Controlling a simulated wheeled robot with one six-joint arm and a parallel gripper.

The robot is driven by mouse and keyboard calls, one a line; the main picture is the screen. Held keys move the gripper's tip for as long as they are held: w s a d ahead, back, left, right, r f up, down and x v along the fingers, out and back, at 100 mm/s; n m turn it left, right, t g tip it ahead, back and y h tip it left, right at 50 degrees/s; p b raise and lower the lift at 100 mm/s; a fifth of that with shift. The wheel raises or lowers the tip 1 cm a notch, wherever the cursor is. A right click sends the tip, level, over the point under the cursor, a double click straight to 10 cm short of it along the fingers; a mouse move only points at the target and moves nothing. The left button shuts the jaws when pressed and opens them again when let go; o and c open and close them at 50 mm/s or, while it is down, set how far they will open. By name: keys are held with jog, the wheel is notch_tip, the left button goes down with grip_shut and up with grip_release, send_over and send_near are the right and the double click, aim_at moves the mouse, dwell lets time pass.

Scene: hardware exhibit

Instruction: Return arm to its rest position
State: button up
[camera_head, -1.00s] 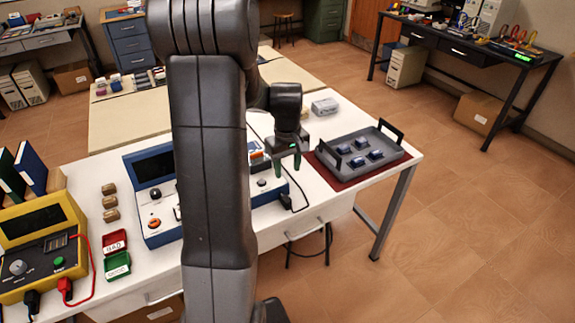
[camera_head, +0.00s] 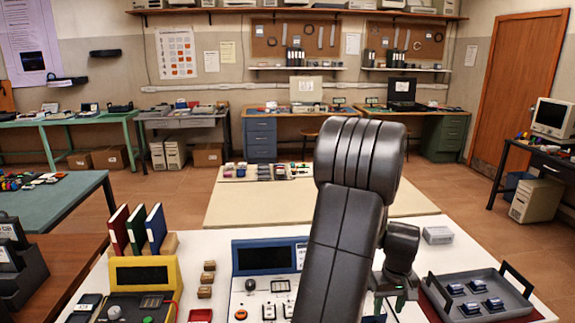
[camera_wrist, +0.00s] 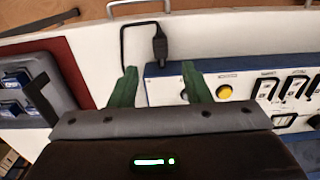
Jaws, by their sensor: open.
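My arm rises through the middle of the head view, bent over the white workbench, and it hides part of the bench. My gripper (camera_head: 388,302) hangs below the wrist, between the blue instrument and the grey tray. In the wrist view my gripper (camera_wrist: 160,75) shows two green fingers spread apart with nothing held between them. The fingers overlap the edge of the blue instrument (camera_wrist: 224,76) and the white bench top (camera_wrist: 95,48) in that view; I cannot tell the height above them.
The grey tray (camera_head: 455,277) with several small blue parts stands right of my gripper. The blue instrument (camera_head: 263,257) is left of my arm. A yellow meter (camera_head: 175,277), several brown blocks and upright binders (camera_head: 138,230) stand farther left. A grey box (camera_head: 438,235) lies behind the gripper.

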notch_tip(320, 180, down, 10)
jog(key=shift+r+p, duration=0.2)
jog(key=shift+p, duration=0.35)
jog(key=shift+w, duration=0.35)
